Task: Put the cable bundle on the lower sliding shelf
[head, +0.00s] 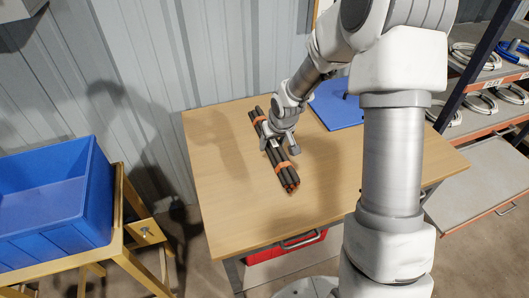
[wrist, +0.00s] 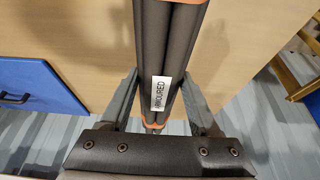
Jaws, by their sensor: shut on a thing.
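The cable bundle (head: 286,173) is several long black cables bound with orange bands. In the head view it is over the wooden table, left of its middle. My gripper (head: 271,142) is shut on it between the bands. The lower sliding shelf (head: 480,185) is a grey board with a front handle, low at the right and apparently pulled out. My arm hides part of the table.
The wooden table (head: 225,190) has a blue panel (head: 335,105) at its back right and a red container (head: 285,248) beneath. A blue crate (head: 60,205) stands on a wooden stand at left. The rack's upper shelves hold cable coils (head: 475,55). A rack post (head: 480,65) rises beside them.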

